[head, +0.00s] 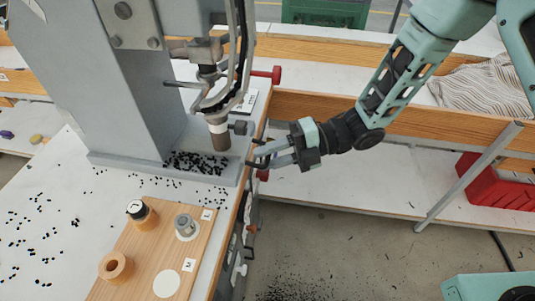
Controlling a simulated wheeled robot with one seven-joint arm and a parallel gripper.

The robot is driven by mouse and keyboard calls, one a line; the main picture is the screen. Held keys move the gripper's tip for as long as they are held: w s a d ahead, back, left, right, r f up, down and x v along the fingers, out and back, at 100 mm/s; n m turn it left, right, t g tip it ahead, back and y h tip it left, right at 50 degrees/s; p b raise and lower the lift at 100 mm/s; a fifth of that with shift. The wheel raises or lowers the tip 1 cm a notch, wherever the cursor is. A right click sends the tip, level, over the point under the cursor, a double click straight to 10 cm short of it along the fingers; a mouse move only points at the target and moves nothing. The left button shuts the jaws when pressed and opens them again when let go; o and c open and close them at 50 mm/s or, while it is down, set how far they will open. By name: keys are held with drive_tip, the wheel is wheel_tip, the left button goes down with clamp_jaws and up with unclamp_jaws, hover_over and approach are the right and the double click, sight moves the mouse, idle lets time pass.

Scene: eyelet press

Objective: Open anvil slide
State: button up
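The grey eyelet press (130,80) stands at the left of the head view, its base plate (130,163) on the white bench. A brown and white cylinder (219,136) stands under the press head, with a dark knob (238,127) at its right. I cannot tell which part is the anvil slide; small black eyelets cover the area around it. A red knob (262,175) shows at the base's right edge. My gripper (254,153) is at that edge, just above the red knob, its dark fingertips apart and nothing visible between them. Contact is unclear.
A wooden board (145,245) at the front holds an orange ring (116,267), a black-topped piece (141,213) and a metal piece (186,226). A red-ended lever (275,75) sticks out above my gripper. A red bin (495,180) stands at right. Eyelets litter the bench and floor.

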drive_tip(key=shift+s+a+f, duration=0.1)
drive_tip(key=shift+a, duration=0.15)
clamp_jaws()
drive_tip(key=s+d+b, duration=0.1)
drive_tip(key=d+b, duration=0.1)
drive_tip(key=d, duration=0.9)
drive_tip(key=shift+s+d, duration=0.2)
drive_tip(key=shift+s, duration=0.05)
unclamp_jaws()
drive_tip(key=b+v, duration=0.1)
drive_tip(key=v, duration=1.6)
drive_tip(key=shift+d, duration=0.25)
